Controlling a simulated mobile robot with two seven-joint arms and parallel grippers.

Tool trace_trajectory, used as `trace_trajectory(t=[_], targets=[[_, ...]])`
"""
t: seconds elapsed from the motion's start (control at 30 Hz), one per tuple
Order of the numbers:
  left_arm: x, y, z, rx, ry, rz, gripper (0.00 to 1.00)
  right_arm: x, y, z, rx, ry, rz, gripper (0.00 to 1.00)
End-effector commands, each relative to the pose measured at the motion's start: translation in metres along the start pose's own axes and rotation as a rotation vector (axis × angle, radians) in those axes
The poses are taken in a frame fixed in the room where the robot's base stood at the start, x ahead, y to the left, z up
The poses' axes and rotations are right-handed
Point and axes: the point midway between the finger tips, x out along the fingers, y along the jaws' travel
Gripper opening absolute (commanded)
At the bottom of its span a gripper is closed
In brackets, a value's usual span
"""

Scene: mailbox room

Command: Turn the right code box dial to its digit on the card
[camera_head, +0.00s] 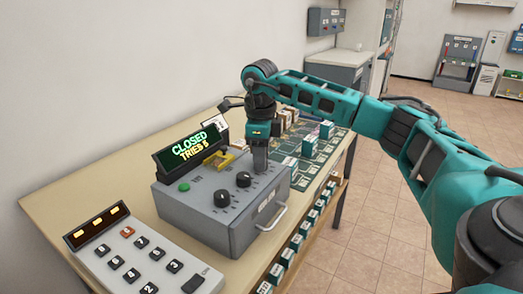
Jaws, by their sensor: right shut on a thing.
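The grey code box (210,226) sits on the table with its sloped top facing up. Two black dials, the left dial (222,198) and the middle dial (243,179), show on it, with a green button (184,187) to their left. My right gripper (260,163) points down onto the right end of the dial row and is shut on the right dial, which it hides. The display (190,148) reads "CLOSED" and "TRIED 5". A white card (214,124) stands partly hidden behind the display; its digits are unreadable. My left gripper is out of view.
A keypad (143,255) with an amber-lit screen lies in front of the code box. A green gridded board (318,147) with small boxes lies beyond it on the table (72,203). A handle (272,219) juts from the box's front. Floor at right is clear.

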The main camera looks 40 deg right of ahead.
Motion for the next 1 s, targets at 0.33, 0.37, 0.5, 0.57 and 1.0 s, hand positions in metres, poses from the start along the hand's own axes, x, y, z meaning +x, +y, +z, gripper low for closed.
trace_trajectory(t=[0.33,0.37,0.5,0.57,1.0], targets=[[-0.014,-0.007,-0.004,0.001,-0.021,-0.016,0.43,-0.003,0.0,0.001,0.268,0.016,0.0,0.04],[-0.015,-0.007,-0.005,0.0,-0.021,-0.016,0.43,-0.002,0.0,0.001,0.288,0.018,0.0,0.04],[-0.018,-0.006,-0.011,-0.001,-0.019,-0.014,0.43,-0.002,0.0,0.002,0.366,0.022,0.0,0.04],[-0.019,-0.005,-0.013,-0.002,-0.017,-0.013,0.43,-0.002,0.0,0.002,0.393,0.023,0.0,0.04],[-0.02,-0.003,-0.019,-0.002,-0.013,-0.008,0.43,0.0,-0.001,0.002,0.468,0.027,-0.001,0.04]])
